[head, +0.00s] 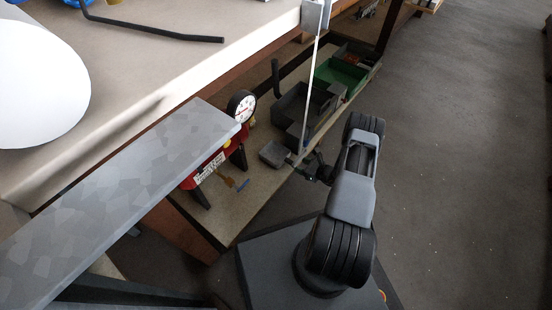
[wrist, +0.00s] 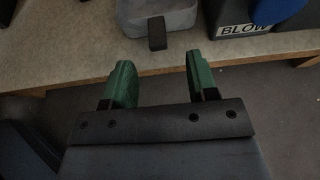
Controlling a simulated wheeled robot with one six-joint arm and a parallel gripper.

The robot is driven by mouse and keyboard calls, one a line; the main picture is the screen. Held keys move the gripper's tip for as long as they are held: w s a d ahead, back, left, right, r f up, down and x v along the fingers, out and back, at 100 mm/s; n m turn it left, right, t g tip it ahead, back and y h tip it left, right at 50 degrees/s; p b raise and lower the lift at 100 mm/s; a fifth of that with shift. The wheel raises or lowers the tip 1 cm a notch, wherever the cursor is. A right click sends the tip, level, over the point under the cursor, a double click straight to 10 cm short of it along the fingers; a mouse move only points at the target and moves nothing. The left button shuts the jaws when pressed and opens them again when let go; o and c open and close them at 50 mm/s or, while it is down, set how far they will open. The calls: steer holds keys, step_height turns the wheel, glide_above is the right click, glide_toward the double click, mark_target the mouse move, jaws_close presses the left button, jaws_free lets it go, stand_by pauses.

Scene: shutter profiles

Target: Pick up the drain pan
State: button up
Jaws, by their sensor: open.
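What looks like the drain pan, a small grey open container (head: 273,153), sits near the front edge of the low shelf in the head view. In the wrist view a grey rounded pan (wrist: 160,18) shows at the top, cut off by the frame, with a dark tab on its near side facing me. My gripper (wrist: 161,75) is open, its two green fingers apart with nothing between them. The tab lies ahead of the gap between the fingers, apart from them. In the head view my gripper (head: 302,164) is small and dark, just right of the pan.
Dark bins (head: 300,112) and a green bin (head: 340,75) line the shelf. A red device with a dial gauge (head: 242,105) is at left. The worktop (head: 150,75) overhangs behind. Floor (head: 460,150) at right is clear.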

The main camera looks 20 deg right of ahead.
mark_target(292, 162)
steer(key=b+x, duration=0.3)
steer(key=x, duration=0.3)
steer(key=shift+s+a, duration=0.1)
steer(key=shift+s, duration=0.05)
steer(key=shift+w+a, duration=0.3)
steer(key=shift+w, duration=0.15)
jaws_close()
